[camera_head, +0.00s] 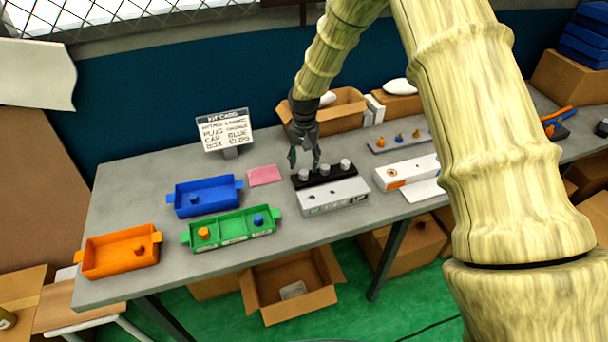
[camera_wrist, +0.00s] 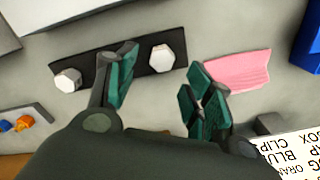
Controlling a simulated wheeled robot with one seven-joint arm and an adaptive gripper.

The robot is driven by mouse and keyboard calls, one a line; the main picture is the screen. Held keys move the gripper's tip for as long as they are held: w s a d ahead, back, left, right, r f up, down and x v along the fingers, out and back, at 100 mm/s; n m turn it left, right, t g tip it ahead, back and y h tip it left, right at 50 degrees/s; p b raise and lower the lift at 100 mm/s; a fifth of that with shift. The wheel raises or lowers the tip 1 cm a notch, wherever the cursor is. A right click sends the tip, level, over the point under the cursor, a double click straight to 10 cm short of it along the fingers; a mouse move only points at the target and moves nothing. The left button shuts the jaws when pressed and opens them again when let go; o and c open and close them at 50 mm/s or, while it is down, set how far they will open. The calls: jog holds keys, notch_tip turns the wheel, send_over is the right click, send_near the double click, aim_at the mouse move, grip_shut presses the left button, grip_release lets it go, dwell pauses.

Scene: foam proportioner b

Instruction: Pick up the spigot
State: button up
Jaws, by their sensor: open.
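Which thing is the spigot I cannot tell for sure; the likely ones are grey-white capped pieces standing on a black strip (camera_wrist: 105,67). In the head view they are a left piece (camera_head: 303,174), a middle piece (camera_head: 324,170) and a right piece (camera_head: 345,164). In the wrist view one hexagonal piece (camera_wrist: 162,58) appears between my fingertips and another (camera_wrist: 68,80) lies left; the rest of the strip is partly hidden by a finger. My gripper (camera_head: 304,164) is open and empty, pointing down above the strip's left end.
A grey-white block (camera_head: 333,196) stands in front of the strip. A pink cloth (camera_head: 264,175), blue tray (camera_head: 204,197), green tray (camera_head: 232,231) and orange tray (camera_head: 119,252) are left. A sign (camera_head: 224,131) stands behind, a small-parts rack (camera_head: 400,135) right.

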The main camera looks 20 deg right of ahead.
aim_at(304, 171)
jog(key=shift+f+p, duration=0.85)
jog(key=shift+f, duration=1.4)
jog(key=shift+c, duration=0.2)
jog(key=c, duration=1)
